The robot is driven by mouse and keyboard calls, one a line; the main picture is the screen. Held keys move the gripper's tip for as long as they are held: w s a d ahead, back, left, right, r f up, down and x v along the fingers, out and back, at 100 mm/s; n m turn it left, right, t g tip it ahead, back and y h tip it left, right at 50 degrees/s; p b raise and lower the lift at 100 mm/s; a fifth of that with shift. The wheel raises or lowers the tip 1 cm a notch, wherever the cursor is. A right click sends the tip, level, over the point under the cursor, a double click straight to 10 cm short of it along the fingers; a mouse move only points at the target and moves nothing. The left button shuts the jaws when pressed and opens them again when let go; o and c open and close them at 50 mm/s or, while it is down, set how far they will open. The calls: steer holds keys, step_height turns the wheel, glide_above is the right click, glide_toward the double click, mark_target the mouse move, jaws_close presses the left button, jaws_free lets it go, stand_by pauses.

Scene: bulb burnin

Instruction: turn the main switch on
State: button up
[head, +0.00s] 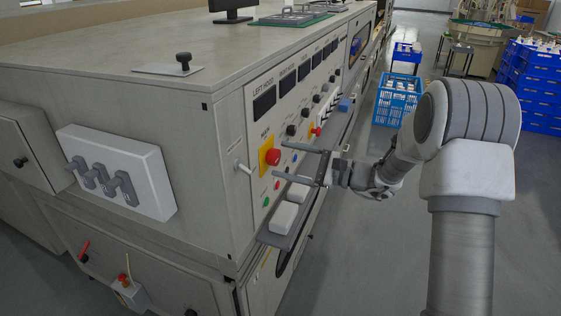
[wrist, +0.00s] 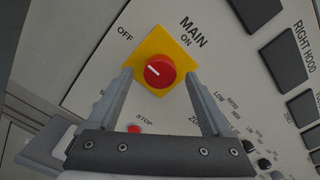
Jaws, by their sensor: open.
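The main switch is a red round knob (wrist: 165,66) on a yellow square plate (wrist: 158,38). The wrist view shows it under the word MAIN, with OFF at the upper left and ON at the upper right. A short white mark on the knob slants toward the upper left, the OFF side. In the head view the knob (head: 272,157) sits on the panel's near end. My gripper (wrist: 159,74) is open, with one finger on each side of the knob and nothing held. In the head view my gripper (head: 279,162) reaches the panel from the right; contact cannot be told.
A red stop button (wrist: 134,128) lies below the switch, between the fingers. Black knobs (head: 291,130) and dark displays (head: 264,103) line the panel. White blocks (head: 284,217) rest on a ledge below my gripper. Blue crates (head: 397,100) stand on the floor at the back.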

steer(key=shift+x, duration=1)
jaws_close()
